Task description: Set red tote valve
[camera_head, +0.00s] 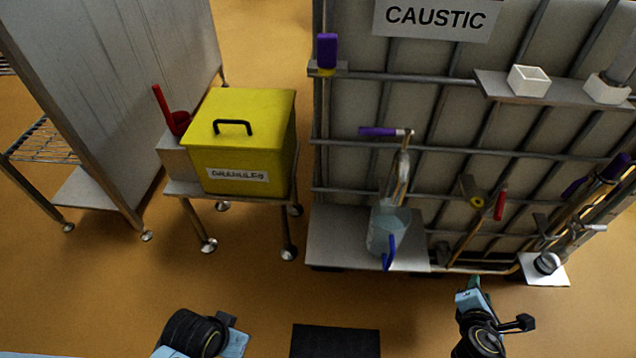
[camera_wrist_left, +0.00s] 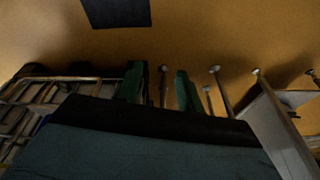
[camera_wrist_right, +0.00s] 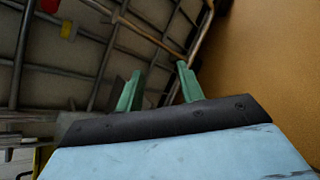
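The red valve handle (camera_head: 501,203) stands upright on the lower front of the caged tote (camera_head: 350,120) marked CAUSTIC. A yellow round part (camera_head: 476,202) sits just left of it. Both show at the upper left in the right wrist view, the red part (camera_wrist_right: 48,5) cut by the edge and the yellow part (camera_wrist_right: 68,30) below it. My right gripper (camera_head: 473,284) is in front of and below the valve, apart from it. Its green fingers (camera_wrist_right: 160,90) are parted and empty. My left gripper's fingers (camera_wrist_left: 158,88) are parted and empty, low over the floor.
A purple-handled tap (camera_head: 378,132) hangs above a clear jug (camera_head: 388,228) with a blue handle on a grey shelf (camera_head: 335,235). A yellow box (camera_head: 240,110) stands on a wheeled cart at left. Pipes with purple grips (camera_head: 610,168) are at right. Floor in front is mostly clear.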

